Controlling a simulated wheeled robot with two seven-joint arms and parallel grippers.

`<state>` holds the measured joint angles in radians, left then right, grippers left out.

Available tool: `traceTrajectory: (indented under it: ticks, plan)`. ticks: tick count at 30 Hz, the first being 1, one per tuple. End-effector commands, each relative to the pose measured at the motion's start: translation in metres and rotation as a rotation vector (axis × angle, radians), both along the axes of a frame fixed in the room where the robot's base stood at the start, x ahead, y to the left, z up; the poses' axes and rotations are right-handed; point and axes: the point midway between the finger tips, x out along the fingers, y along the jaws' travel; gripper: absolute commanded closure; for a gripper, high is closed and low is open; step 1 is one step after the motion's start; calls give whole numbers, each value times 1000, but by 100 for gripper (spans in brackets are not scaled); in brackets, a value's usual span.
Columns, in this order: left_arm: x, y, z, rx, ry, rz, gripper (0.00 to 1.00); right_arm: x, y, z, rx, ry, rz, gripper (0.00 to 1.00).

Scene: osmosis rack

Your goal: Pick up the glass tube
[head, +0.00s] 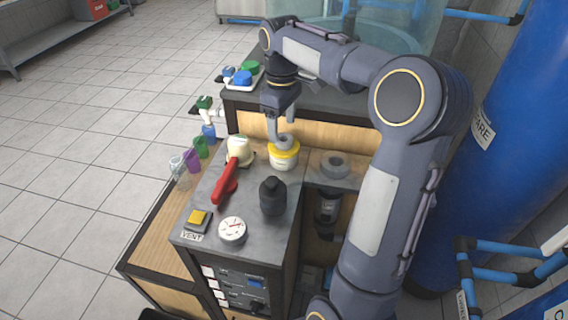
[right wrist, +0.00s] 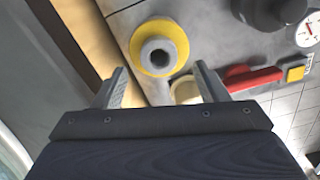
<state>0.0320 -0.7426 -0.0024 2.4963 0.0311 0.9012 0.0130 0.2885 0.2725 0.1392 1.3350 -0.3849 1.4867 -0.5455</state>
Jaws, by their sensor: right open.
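My right gripper (head: 281,122) hangs over the back of the grey bench top, fingers pointing down. It is open, and in the right wrist view its two fingers (right wrist: 163,84) stand apart with nothing gripped between them. Just beyond the fingertips is a white container with a yellow collar (head: 284,158), also seen from above (right wrist: 178,35). A round, greyish, hollow tube-like piece (right wrist: 158,52) stands in the collar's middle; it looks like the glass tube, but I cannot tell its material. In the head view the gripper is close above it (head: 285,141). My left gripper is out of view.
A cream container (head: 239,150), red handle (head: 231,175), black knob (head: 272,195), gauge (head: 232,230) and yellow button (head: 198,217) crowd the bench top. Small coloured cups (head: 191,160) stand on the left wooden ledge. A large blue tank (head: 520,130) is at right.

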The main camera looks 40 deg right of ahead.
Motion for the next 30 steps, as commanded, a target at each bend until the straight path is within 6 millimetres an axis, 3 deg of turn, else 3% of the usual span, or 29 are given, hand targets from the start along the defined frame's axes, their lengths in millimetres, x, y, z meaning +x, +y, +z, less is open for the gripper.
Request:
traceTrajectory:
  ticks: [6, 14, 24, 30]
  plan:
    - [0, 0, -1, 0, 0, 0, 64, 0, -1, -30, 1, 2, 0, 33]
    - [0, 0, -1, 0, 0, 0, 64, 0, -1, -33, 1, -1, 0, 33]
    - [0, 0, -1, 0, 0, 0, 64, 0, -1, -33, 1, -1, -1, 72]
    - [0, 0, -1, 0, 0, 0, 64, 0, -1, -33, 0, -1, 0, 72]
